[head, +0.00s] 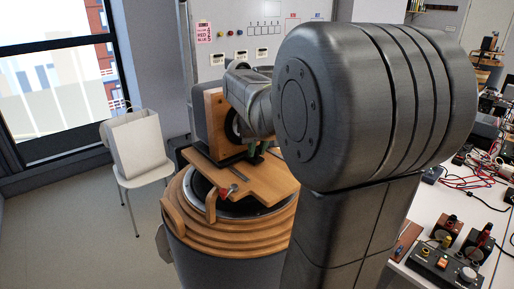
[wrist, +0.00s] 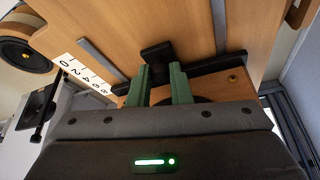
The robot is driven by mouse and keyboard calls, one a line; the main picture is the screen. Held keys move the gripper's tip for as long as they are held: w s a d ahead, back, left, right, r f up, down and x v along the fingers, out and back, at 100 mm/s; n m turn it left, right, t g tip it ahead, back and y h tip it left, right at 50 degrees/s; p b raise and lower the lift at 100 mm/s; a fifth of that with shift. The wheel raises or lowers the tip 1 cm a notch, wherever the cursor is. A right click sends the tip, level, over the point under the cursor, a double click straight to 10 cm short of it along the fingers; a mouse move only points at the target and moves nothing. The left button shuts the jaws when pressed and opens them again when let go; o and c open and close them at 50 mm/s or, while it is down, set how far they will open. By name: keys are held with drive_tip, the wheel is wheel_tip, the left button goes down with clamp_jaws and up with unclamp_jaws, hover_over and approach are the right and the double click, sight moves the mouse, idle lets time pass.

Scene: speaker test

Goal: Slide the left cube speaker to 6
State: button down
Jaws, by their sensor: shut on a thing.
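A wooden cube speaker (head: 214,133) with a dark round cone stands on a wooden board (head: 262,182) in the head view; my arm covers part of it. In the wrist view, part of a wooden box (wrist: 234,81) with a dark cone shows behind my gripper. The green fingers of my gripper (wrist: 158,78) are shut on a black handle (wrist: 157,53) joined to a black bar (wrist: 215,67). A white number scale (wrist: 84,75) runs beside the grey slot; the bar's left end lies near its 8 end, exact reading unclear.
The board rests on a round, wood-ringed stand (head: 235,240). A white chair (head: 143,169) is at the left. A white bench (head: 440,205) with cables and small devices is at the right. A round speaker (wrist: 25,53) shows at the wrist view's left. Floor is clear at lower left.

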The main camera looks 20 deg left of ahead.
drive_tip(key=shift+s+d, duration=0.55)
drive_tip(key=shift+d, duration=0.35)
drive_tip(key=c, duration=1.3)
unclamp_jaws()
drive_tip(key=v, duration=1.3)
drive_tip(key=shift+s+r+b, duration=0.2)
drive_tip(key=shift+r+b, duration=0.15)
drive_tip(key=shift+b, duration=0.05)
drive_tip(key=x, duration=1.4)
drive_tip(key=shift+w+a+r+p, duration=0.1)
drive_tip(key=shift+w+a+p, duration=0.1)
drive_tip(key=shift+w+p, duration=0.15)
drive_tip(key=shift+w+a, duration=0.2)
drive_tip(key=shift+a, duration=0.3)
drive_tip(key=shift+d, duration=0.1)
